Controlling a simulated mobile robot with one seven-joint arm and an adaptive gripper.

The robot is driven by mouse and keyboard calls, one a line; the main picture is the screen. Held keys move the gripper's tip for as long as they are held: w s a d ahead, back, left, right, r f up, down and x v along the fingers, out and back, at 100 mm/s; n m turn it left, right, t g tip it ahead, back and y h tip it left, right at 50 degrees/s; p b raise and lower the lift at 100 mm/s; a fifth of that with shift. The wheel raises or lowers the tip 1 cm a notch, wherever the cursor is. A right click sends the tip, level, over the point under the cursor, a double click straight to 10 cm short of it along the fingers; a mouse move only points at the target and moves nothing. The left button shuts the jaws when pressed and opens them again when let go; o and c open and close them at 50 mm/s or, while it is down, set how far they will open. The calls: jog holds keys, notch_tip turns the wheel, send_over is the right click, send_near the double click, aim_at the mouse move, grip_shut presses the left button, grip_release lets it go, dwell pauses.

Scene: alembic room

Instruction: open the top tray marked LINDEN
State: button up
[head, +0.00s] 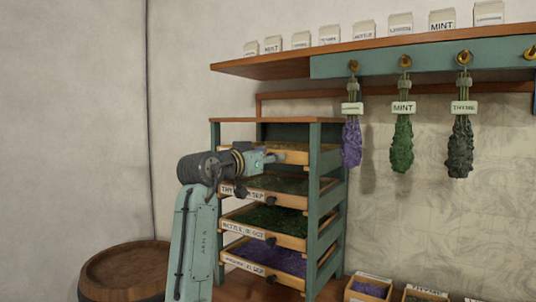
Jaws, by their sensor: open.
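A teal wooden rack (328,205) holds a column of drying trays. The top tray (298,157) is a shallow wooden box with dried herb in it. My arm and gripper cover much of its front, so its label and knob are hidden and I cannot read LINDEN on it. My gripper (270,158) is open at the front of the top tray, pointing right. I cannot tell whether it touches the tray or its knob.
Below are the second tray (285,197), a tray marked NETTLE (288,239) and a bottom tray of purple herb (243,262), with dark knobs. A barrel (125,250) stands at left. Herb bunches hang from a shelf (300,62) at right.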

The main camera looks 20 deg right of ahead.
jog(key=shift+c, duration=0.4)
grip_shut()
dwell(0.5)
